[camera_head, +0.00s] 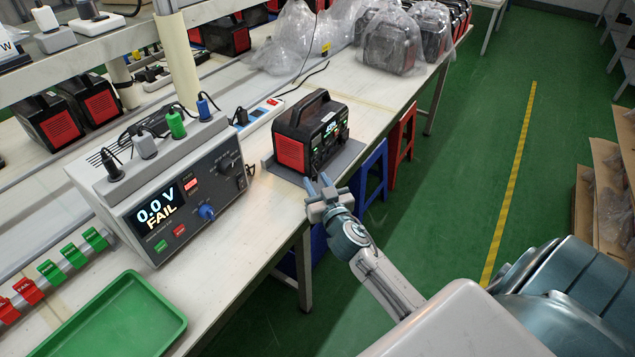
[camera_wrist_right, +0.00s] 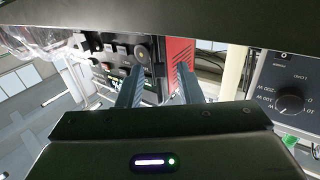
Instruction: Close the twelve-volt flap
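The power station (camera_head: 291,152), a black and red box with a top handle, stands on a grey mat on the bench. Its front panel faces my right gripper (camera_head: 318,183), which is just in front of it at the bench edge. In the right wrist view the gripper's two fingers (camera_wrist_right: 160,80) are apart with nothing held between them. The power station's panel (camera_wrist_right: 120,60) shows beyond them with dark sockets, a round port and a small lit display. I cannot make out which part is the twelve-volt flap or how far open it is. My left gripper is not in view.
A grey tester (camera_head: 185,200) reading "0.0 V FAIL" stands left of the power station. A green tray (camera_head: 115,320) lies at the front left. Bagged power stations (camera_head: 390,45) stand farther back.

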